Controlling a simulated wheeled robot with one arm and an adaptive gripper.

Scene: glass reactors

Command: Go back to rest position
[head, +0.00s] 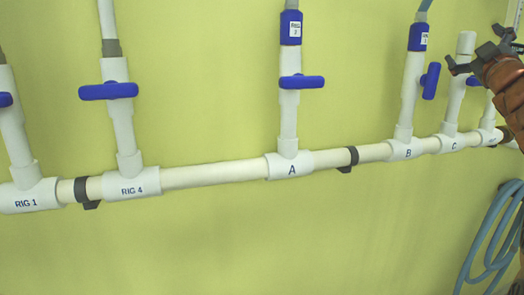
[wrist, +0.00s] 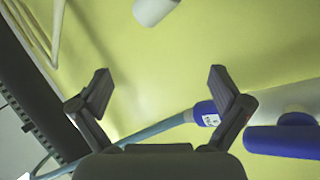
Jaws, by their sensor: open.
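My gripper (head: 476,48) is at the upper right of the head view, in front of the wall and close to the top of the pipe C (head: 455,95). In the wrist view my gripper (wrist: 160,88) is open, with nothing between its fingers. A white pipe end (wrist: 153,10) is at the top.
A white pipe manifold (head: 215,174) runs along the green wall. The handles at RIG 4 (head: 108,91) and A (head: 301,82) lie crosswise; the handle at B (head: 430,81) stands along its pipe. A coiled blue hose (head: 490,240) hangs at lower right.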

